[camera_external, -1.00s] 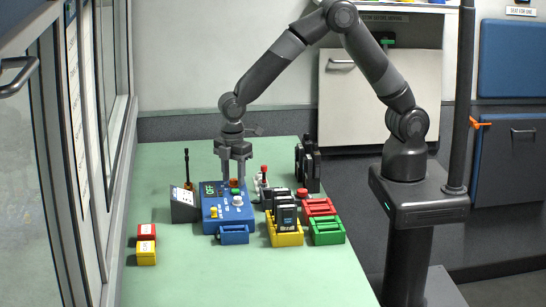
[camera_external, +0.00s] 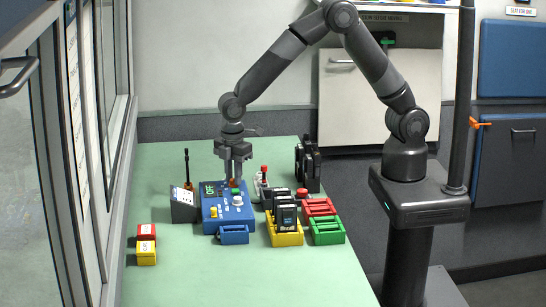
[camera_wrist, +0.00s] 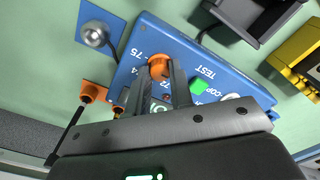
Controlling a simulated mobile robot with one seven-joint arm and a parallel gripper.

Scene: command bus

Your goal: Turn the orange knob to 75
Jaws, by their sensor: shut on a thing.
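The orange knob (camera_external: 233,183) sits at the far part of the blue control box (camera_external: 219,226). In the wrist view the knob (camera_wrist: 159,64) lies between the fingertips of my gripper (camera_wrist: 159,72), beside the printed numbers 74 and 75 on the box (camera_wrist: 193,52). My gripper (camera_external: 233,178) points straight down from above and is shut on the knob. The fingers hide part of the knob and of the panel. A green-lit display (camera_external: 208,189) on the box is partly covered in the wrist view; I cannot read its digits.
A green button (camera_wrist: 199,86) and a white knob (camera_external: 238,201) are close by on the box. A dark grey box (camera_external: 184,206) stands to its left. Yellow (camera_external: 286,240), red (camera_external: 318,206) and green (camera_external: 327,233) trays stand right.

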